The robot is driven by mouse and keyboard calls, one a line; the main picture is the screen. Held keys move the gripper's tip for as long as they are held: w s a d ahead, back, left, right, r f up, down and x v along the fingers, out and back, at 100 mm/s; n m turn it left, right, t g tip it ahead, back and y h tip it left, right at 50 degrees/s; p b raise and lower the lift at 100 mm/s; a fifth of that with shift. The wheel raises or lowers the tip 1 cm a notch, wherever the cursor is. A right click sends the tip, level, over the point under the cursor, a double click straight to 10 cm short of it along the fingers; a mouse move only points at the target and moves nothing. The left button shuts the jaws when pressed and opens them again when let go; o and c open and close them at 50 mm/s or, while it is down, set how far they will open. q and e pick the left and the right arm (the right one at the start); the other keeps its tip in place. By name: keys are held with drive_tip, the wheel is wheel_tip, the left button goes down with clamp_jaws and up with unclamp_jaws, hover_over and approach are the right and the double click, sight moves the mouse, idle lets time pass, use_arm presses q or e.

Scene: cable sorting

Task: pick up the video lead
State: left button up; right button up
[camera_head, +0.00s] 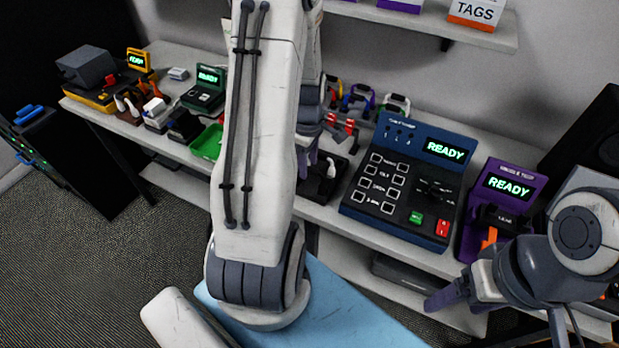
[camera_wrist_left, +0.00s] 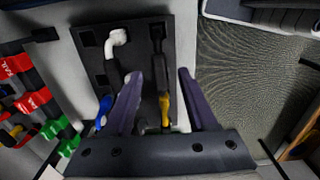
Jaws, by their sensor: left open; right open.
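My left gripper (camera_wrist_left: 160,78) is open, with its two purple fingers pointing over a dark rack (camera_wrist_left: 88,40). A white-ended lead (camera_wrist_left: 117,38) and a black lead with a yellow part (camera_wrist_left: 164,106) lie in the rack. The yellow part shows between the fingers, with no grip on it. A blue piece (camera_wrist_left: 104,108) shows beside the left finger. I cannot tell which lead is the video lead. In the head view my arm hides most of the left gripper; the rack (camera_head: 318,190) shows beside it. My right gripper (camera_head: 450,294) is at the lower right, apart from the leads.
A blue tester (camera_head: 410,180) and a purple tester (camera_head: 500,200), both reading READY, stand right of the rack. A green tray (camera_head: 207,143) and a green tester (camera_head: 205,90) stand left. Red and green tagged pieces (camera_wrist_left: 38,100) lie left of the rack in the wrist view.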

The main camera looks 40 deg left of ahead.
sight(309, 168)
use_arm(q)
drive_tip(key=shift+d+f+p, duration=0.1)
drive_tip(key=shift+f+p, duration=0.2)
drive_tip(key=shift+f, duration=1.55)
clamp_jaws()
drive_tip(key=shift+r, duration=0.1)
drive_tip(key=shift+r, duration=0.6)
wheel_tip(309, 168, up, 2)
drive_tip(key=shift+w+r+b, duration=0.1)
drive_tip(key=shift+r+b, duration=0.1)
drive_tip(key=shift+b, duration=0.35)
drive_tip(key=w+d+r+p, duration=0.1)
drive_tip(key=d+r, duration=0.9)
drive_tip(key=d, duration=0.1)
drive_tip(key=shift+w+d+r, duration=0.15)
drive_tip(key=shift+w+d, duration=0.15)
drive_tip(key=shift+w, duration=0.05)
